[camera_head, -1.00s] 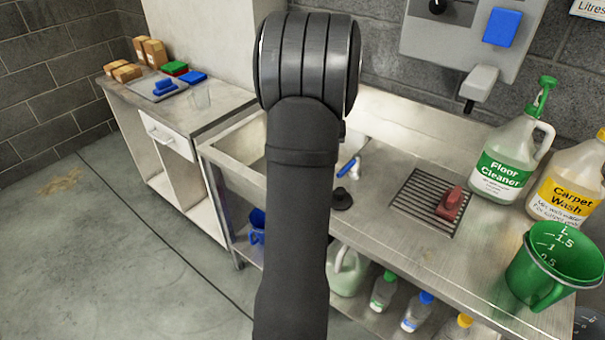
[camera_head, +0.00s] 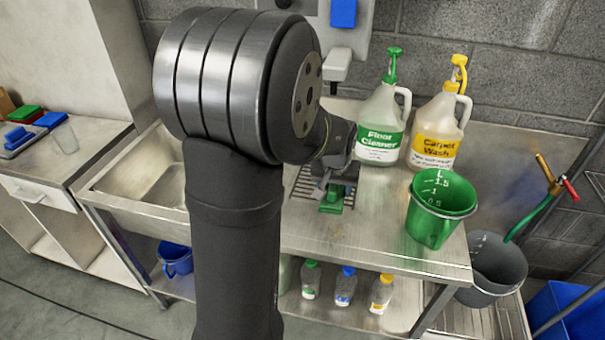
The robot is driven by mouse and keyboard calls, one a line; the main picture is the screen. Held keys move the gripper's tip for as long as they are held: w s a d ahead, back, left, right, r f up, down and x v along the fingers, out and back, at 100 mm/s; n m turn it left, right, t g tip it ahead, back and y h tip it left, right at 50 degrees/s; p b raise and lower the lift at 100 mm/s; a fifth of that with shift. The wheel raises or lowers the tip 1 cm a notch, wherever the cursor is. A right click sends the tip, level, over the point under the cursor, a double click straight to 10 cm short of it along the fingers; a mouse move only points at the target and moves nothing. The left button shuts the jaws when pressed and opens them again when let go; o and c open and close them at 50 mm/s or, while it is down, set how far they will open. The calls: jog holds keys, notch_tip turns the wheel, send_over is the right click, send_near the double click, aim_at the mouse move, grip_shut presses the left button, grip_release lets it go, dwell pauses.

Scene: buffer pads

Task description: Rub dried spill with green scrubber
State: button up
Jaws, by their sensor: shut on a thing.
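My gripper (camera_head: 333,190) is shut on a green scrubber (camera_head: 331,205), above or at the front edge of the dark drain grate on the steel counter. I cannot tell whether the scrubber touches the surface. A faint brownish dried spill (camera_head: 337,232) shows on the counter just in front of the scrubber. My arm hides part of the counter and sink.
The drain grate (camera_head: 303,186) is partly covered by my gripper. A floor cleaner jug (camera_head: 381,130) and a carpet wash jug (camera_head: 436,135) stand behind. A sink basin (camera_head: 135,170) is to the left.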

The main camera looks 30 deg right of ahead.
jog(key=shift+s+d+f, duration=0.1)
jog(key=shift+s+d, duration=0.1)
jog(key=shift+s, duration=0.3)
jog(key=shift+s+d+f, duration=0.1)
jog(key=shift+s+d, duration=0.1)
jog(key=shift+s, duration=0.3)
jog(key=shift+f, duration=3.7)
jog(key=shift+s+a+f, duration=0.25)
jog(key=shift+s+a, duration=0.25)
jog(key=shift+a, duration=0.05)
jog(key=shift+c, duration=0.4)
jog(key=shift+s+a, duration=2.05)
jog(key=shift+s, duration=0.05)
jog(key=shift+w+d, duration=2.45)
jog(key=shift+w, duration=0.05)
jog(key=shift+w+d+r, duration=0.2)
jog(key=shift+r, duration=3.9)
jog(key=shift+a, duration=0.1)
